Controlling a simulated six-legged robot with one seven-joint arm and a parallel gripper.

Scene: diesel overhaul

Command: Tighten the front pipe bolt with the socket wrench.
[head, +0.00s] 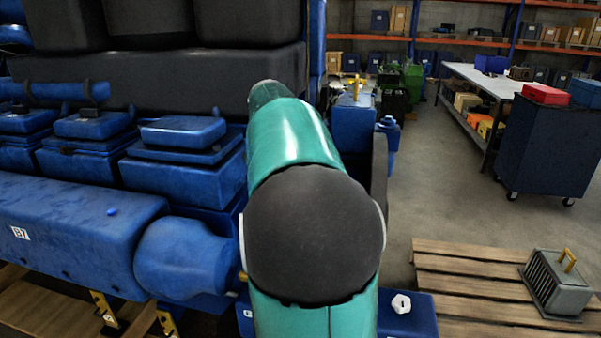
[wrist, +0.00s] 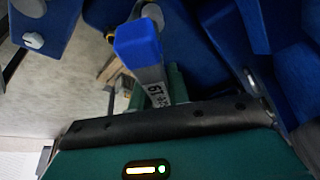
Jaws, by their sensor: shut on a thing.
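The socket wrench (wrist: 140,42) shows in the wrist view, with a blue end and a grey shank marked with dark characters. My gripper (wrist: 165,88) is shut on the wrench; its fingers are mostly hidden behind the tool and the dark edge of the hand. A grey hex bolt head (wrist: 33,40) sits on a blue part at the upper left, apart from the wrench's blue end. A second round metal fastener (wrist: 250,82) is at the right. I cannot tell which is the front pipe bolt. In the head view my arm hides the gripper and wrench.
The blue engine (head: 75,235) fills the left of the head view. A pale hex piece (head: 401,303) sits on a blue block at the bottom. A pallet (head: 450,290) with a grey caged box (head: 556,285) is at the right. Open floor lies beyond, before a dark cart (head: 545,145).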

